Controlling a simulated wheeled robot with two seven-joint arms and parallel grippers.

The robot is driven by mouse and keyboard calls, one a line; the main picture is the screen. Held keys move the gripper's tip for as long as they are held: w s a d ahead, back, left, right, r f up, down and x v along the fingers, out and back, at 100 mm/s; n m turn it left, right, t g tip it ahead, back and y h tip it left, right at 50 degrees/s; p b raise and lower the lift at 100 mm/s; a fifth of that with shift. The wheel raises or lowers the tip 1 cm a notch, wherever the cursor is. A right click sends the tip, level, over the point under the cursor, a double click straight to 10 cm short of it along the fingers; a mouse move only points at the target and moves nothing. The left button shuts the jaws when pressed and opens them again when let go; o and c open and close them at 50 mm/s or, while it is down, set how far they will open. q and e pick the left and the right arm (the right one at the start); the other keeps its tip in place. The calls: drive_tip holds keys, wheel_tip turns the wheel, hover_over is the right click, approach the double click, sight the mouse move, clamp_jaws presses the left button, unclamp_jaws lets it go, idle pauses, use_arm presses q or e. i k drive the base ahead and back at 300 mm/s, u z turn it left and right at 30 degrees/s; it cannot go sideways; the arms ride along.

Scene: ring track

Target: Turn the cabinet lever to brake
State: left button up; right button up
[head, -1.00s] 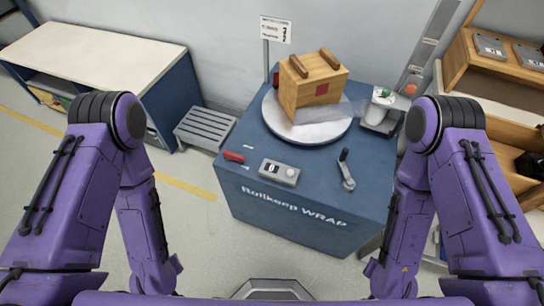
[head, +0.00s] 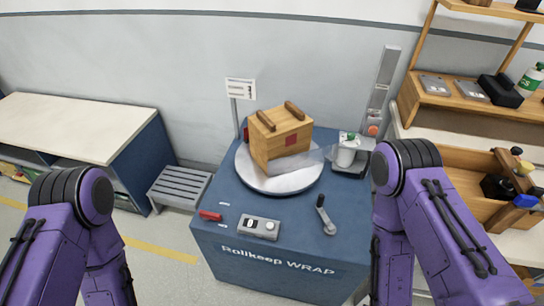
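The blue wrapping cabinet (head: 216,258) stands in front of me with "Rollkeep WRAP" on its front. A grey lever with a dark grip (head: 324,217) sits on the right front of its top. Its grip end points up and slightly left, away from me. Any position marks beside the lever are too small to read. My two purple arms come in at the left and right edges, apart from the cabinet. Neither gripper shows in the head view.
A wooden box (head: 277,143) stands on a round white turntable (head: 250,182) on the cabinet. A control box (head: 258,227) and a red-handled tool (head: 210,215) lie left of the lever. A slatted stool (head: 179,189), bench (head: 70,125) and shelves (head: 462,135) flank the cabinet.

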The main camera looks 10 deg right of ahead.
sight(206, 216)
drive_tip(key=z, duration=0.05)
drive_tip(key=k, duration=0.5)
drive_tip(key=u, duration=1.3)
drive_tip(key=i, duration=1)
drive_tip(key=z, duration=1.85)
